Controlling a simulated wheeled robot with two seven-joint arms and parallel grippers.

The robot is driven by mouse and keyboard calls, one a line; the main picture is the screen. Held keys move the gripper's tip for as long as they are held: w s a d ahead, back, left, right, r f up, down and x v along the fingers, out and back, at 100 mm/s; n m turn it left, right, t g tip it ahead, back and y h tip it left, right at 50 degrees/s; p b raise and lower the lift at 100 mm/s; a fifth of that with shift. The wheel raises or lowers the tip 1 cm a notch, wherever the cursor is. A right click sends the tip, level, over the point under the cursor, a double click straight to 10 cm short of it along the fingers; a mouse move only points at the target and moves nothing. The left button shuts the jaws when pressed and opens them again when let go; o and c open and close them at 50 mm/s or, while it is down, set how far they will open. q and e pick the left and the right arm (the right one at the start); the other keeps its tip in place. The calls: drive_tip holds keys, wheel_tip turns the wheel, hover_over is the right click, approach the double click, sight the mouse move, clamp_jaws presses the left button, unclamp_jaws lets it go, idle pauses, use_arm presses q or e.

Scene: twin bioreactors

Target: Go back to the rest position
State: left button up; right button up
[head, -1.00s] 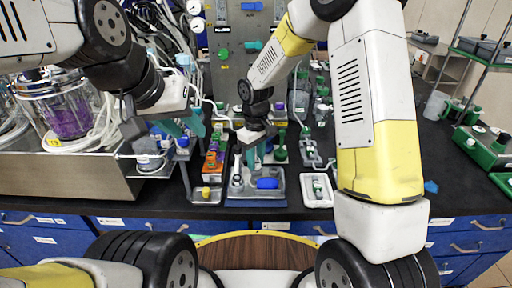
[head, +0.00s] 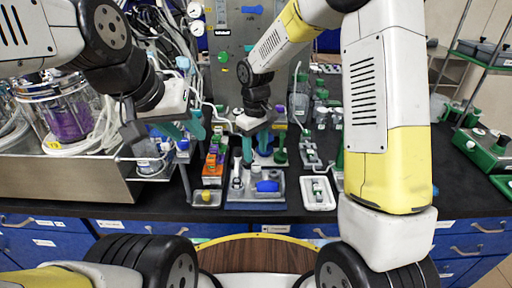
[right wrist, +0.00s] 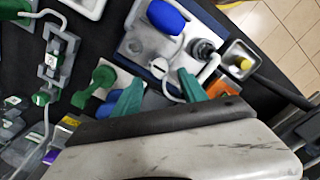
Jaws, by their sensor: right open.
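My left gripper (head: 183,130) is at the left of the head view, beside the steel bench of the bioreactor; its teal fingers point down and to the right, and whether they are apart is hard to tell. My right gripper (head: 254,149) is above the back of the grey tray (head: 235,205) in the middle of the black bench. Its teal fingers are apart with nothing between them; they also show in the right wrist view (right wrist: 160,93). The tray bears a blue object (head: 267,186) and a small white-capped piece.
A glass vessel with purple liquid (head: 70,118) stands at the left. A white tray (head: 318,193) lies right of the grey tray, and a small tray with a yellow knob (head: 206,196) lies left of it. Green racks (head: 482,145) stand at the right.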

drive_tip(key=shift+r, duration=1.2)
drive_tip(key=shift+d+r, duration=0.1)
drive_tip(key=shift+r, duration=0.05)
drive_tip(key=s+d+r+m+t+y, duration=0.1)
drive_tip(key=s+d+r+m+t, duration=0.1)
drive_tip(key=s+d+r, duration=0.3)
drive_tip(key=s+d+r+m+t, duration=0.1)
drive_tip(key=s+d+r+m, duration=0.1)
drive_tip(key=s+d+r, duration=0.45)
drive_tip(key=s+d+r+m+t+y, duration=0.1)
drive_tip(key=s+d+r+m+t, duration=0.2)
drive_tip(key=s, duration=0.5)
wheel_tip(320, 180, up, 2)
drive_tip(key=shift+s+m, duration=0.2)
drive_tip(key=shift+m, duration=0.6)
